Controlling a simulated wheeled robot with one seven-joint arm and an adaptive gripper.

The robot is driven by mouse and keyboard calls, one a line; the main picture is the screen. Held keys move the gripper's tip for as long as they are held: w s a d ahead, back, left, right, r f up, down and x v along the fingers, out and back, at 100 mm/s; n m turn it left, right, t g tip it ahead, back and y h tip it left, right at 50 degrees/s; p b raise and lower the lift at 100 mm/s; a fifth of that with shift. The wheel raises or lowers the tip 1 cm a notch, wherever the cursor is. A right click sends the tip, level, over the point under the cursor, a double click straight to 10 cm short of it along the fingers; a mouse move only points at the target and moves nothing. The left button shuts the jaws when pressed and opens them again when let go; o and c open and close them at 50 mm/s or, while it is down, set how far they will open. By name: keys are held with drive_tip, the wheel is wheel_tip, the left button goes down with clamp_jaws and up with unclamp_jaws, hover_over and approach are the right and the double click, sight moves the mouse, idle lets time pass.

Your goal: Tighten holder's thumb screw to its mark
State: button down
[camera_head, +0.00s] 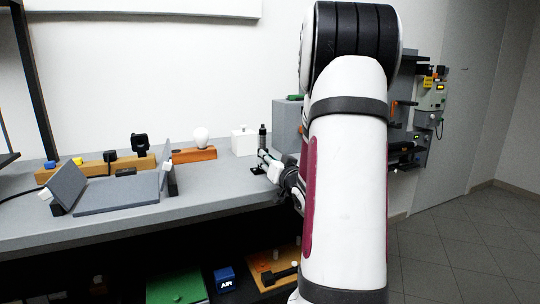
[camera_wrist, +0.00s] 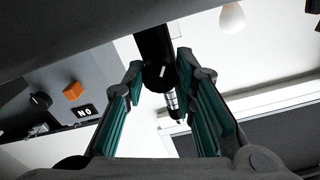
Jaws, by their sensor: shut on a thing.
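The black holder (camera_head: 262,134) stands upright on the bench, just left of my arm. In the wrist view, which is upside down, the dark holder (camera_wrist: 153,42) comes down from the top, with a silver post (camera_wrist: 172,101) beyond it. A round black screw head (camera_wrist: 160,77) with a short white line faces the camera. My gripper (camera_wrist: 160,76) has its teal-padded fingers on either side of this head, shut on it. In the head view my gripper (camera_head: 270,160) is small beside the holder, partly hidden by my arm. I cannot make out a separate target mark.
A grey box (camera_head: 287,122) stands close behind my arm. A white box (camera_head: 244,142) and a bulb on an orange block (camera_head: 194,155) stand left of the holder. In the wrist view a panel has an orange button (camera_wrist: 73,91). The front bench strip is clear.

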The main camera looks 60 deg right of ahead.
drive_tip(key=m+p, duration=0.2)
drive_tip(key=m, duration=0.1)
drive_tip(key=shift+m+p, duration=0.3)
drive_tip(key=shift+m, duration=0.1)
drive_tip(key=m+p, duration=0.2)
drive_tip(key=m, duration=0.1)
drive_tip(key=shift+r+m+p, duration=0.1)
drive_tip(key=shift+m+p, duration=0.2)
drive_tip(key=shift+p, duration=0.1)
drive_tip(key=m+p, duration=0.3)
drive_tip(key=shift+s+m, duration=0.1)
drive_tip(key=shift+m, duration=0.3)
drive_tip(key=m+p, duration=0.3)
drive_tip(key=shift+m, duration=0.3)
drive_tip(key=m+p, duration=0.3)
drive_tip(key=p, duration=0.1)
drive_tip(key=shift+m, duration=0.3)
drive_tip(key=m+p, duration=0.3)
drive_tip(key=shift+s+m+p, duration=0.1)
drive_tip(key=shift+m+p, duration=0.2)
drive_tip(key=shift+p, duration=0.05)
drive_tip(key=m+p, duration=0.3)
drive_tip(key=shift+d+m, duration=0.1)
drive_tip(key=shift+m, duration=0.2)
drive_tip(key=shift+f+m+p, duration=0.2)
drive_tip(key=shift+m+p, duration=0.85)
drive_tip(key=shift+m, duration=0.65)
